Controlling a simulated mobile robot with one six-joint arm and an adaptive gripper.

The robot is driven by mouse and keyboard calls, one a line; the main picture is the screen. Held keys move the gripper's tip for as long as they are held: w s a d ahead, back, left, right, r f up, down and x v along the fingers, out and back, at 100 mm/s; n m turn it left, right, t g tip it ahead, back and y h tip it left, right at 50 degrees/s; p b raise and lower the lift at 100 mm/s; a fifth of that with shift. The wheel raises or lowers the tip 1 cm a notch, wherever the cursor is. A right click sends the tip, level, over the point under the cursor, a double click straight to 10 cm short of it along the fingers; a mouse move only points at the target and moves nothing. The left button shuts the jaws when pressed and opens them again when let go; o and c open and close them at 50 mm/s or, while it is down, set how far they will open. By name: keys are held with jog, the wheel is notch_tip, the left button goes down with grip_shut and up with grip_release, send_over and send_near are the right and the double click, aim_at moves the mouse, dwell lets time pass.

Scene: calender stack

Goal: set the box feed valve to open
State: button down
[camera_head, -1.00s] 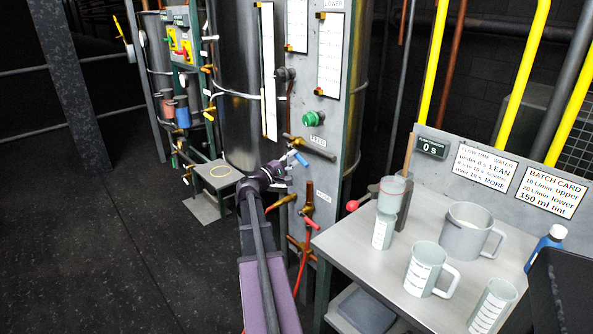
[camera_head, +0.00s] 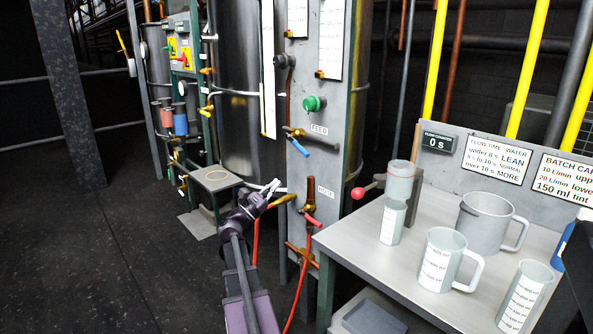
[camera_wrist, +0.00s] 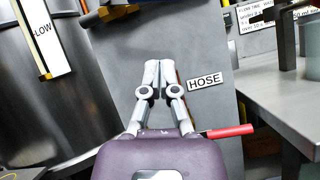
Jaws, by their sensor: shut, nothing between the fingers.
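A valve with a blue lever (camera_head: 299,147) sits under the FEED label (camera_head: 319,128) on the grey panel of the tall steel tank. The lever slants down to the right, across the pipe; no label reads "box". My gripper (camera_head: 275,186) is below and left of this lever, apart from it. Its fingers are together and empty. In the wrist view my gripper (camera_wrist: 152,66) points at the grey panel, left of the HOSE label (camera_wrist: 205,81). The blue lever cannot be made out in the wrist view.
Below is the hose valve with a red handle (camera_head: 312,220); it shows right of my fingers in the wrist view (camera_wrist: 230,131). A green knob (camera_head: 314,103) is above FEED. A steel table (camera_head: 365,250) with jugs and cups stands at right. Dark floor at left is clear.

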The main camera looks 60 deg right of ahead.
aim_at(297, 146)
jog(key=shift+w+a+f+n+g+b, duration=0.1)
jog(key=shift+a+f+n+g+b, duration=0.2)
jog(key=shift+a+f+n+b, duration=0.3)
jog(key=shift+d+r+p, duration=0.15)
jog(key=shift+d+p, duration=0.05)
jog(key=shift+p, duration=0.1)
jog(key=s+d+r+p, duration=0.4)
jog(key=d+r+p, duration=0.4)
jog(key=r+p, duration=0.1)
dwell(0.4)
jog(key=shift+s+r, duration=0.1)
jog(key=shift+r, duration=0.05)
dwell(0.4)
jog(key=shift+s+d+r+p, duration=0.1)
jog(key=shift+r+p, duration=0.75)
jog(key=shift+p, duration=0.25)
